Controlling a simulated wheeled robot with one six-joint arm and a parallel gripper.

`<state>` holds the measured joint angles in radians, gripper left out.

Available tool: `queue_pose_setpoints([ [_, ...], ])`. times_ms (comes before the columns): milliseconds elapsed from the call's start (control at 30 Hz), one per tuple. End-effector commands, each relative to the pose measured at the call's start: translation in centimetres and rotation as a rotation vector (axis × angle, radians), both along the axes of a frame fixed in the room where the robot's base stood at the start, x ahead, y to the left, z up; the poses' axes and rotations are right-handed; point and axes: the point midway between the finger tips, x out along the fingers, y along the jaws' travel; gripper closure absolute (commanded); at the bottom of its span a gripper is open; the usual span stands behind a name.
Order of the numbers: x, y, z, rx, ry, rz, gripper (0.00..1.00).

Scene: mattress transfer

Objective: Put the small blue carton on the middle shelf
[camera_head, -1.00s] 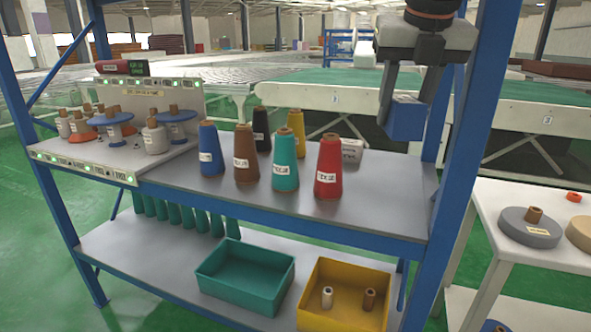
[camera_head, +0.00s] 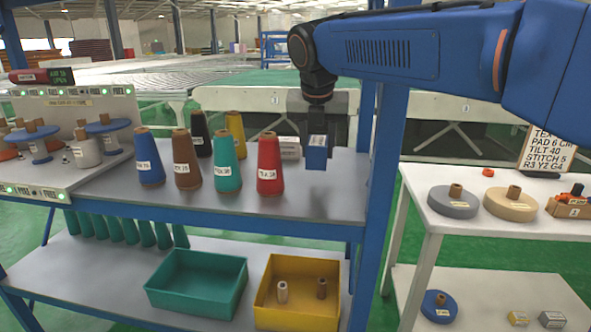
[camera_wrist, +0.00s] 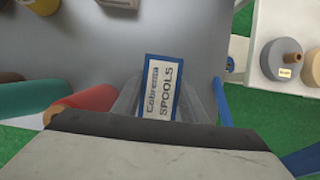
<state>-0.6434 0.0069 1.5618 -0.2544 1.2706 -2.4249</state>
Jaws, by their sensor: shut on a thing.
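The small blue carton (camera_head: 316,158) is between the fingers of my gripper (camera_head: 318,140), low at the right end of the grey middle shelf (camera_head: 310,205). I cannot tell whether its base touches the shelf.
Teal (camera_head: 227,165), brown (camera_head: 186,162) and blue (camera_head: 149,160) cones stand further left. A blue rack post (camera_head: 385,150) rises close right of the carton. The lower shelf holds a teal bin (camera_head: 197,282) and a yellow bin (camera_head: 320,318). A white side table (camera_head: 440,220) stands right.

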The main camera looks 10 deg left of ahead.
Motion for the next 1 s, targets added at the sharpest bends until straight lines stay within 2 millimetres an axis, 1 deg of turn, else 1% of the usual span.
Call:
queue_pose_setpoints([
  [33, -0.1, 0.0, -0.7, -0.001, 0.001, 0.000, 0.88],
  [100, -0.1, 0.0, -1.5, 0.000, 0.001, 0.000, 0.88],
  [267, 0.0, 0.0, -2.3, 0.001, 0.000, 0.000, 0.88],
  [333, -0.1, 0.0, -2.9, 0.000, 0.001, 0.000, 0.88],
  [500, -0.1, 0.0, -5.2, 0.000, 0.002, 0.001, 0.88],
  [600, -0.1, 0.0, -6.1, 0.001, 0.001, 0.001, 0.88],
  [967, 0.0, 0.0, -6.4, 0.001, 0.000, 0.000, 0.88],
  [1000, -0.1, 0.0, -6.4, 0.001, 0.000, 0.000, 0.59],
])
